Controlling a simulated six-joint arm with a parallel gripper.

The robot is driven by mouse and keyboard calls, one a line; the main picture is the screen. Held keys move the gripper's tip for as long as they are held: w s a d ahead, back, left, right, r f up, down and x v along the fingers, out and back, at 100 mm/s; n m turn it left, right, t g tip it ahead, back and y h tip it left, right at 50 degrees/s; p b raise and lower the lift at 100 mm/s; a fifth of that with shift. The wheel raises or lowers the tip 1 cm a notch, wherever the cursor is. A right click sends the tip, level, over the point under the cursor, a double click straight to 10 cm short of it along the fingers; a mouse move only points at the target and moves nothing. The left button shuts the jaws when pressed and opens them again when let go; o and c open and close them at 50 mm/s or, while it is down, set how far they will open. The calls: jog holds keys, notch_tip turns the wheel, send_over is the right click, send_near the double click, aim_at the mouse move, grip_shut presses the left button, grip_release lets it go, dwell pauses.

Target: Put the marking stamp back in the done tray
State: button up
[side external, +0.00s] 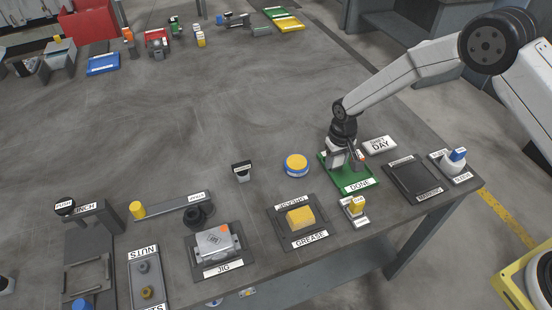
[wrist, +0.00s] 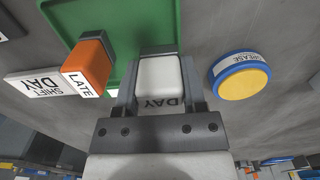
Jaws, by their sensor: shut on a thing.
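My gripper (side external: 345,160) is over the green done tray (side external: 341,177) near the table's right end. In the wrist view, my gripper (wrist: 160,84) is shut on a white marking stamp (wrist: 160,72) with "DAY" on its near face. The green tray (wrist: 125,22) lies beneath and beyond the stamp. I cannot tell whether the stamp touches the tray floor. An orange stamp marked "LATE" (wrist: 90,62) stands at the tray, left of the held stamp. In the side view my fingers mostly hide the held stamp.
A white "SHIFT DAY" plate (side external: 379,145) lies behind the tray. A blue-and-yellow grease tin (side external: 296,165) stands to its left.

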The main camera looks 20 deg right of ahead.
jog(key=o, duration=1)
jog(key=shift+r, duration=0.1)
notch_tip(320, 180, up, 13)
dwell(0.7)
jog(key=s+d+r+t, duration=0.1)
jog(key=s+d, duration=0.4)
jog(key=s, duration=0.6)
jog(key=s+d+r+t, duration=0.1)
jog(key=s+d+r, duration=0.2)
jog(key=s, duration=0.7)
jog(key=d, duration=0.2)
jog(key=shift+s+d+r+t, duration=0.3)
jog(key=shift+s+r, duration=0.1)
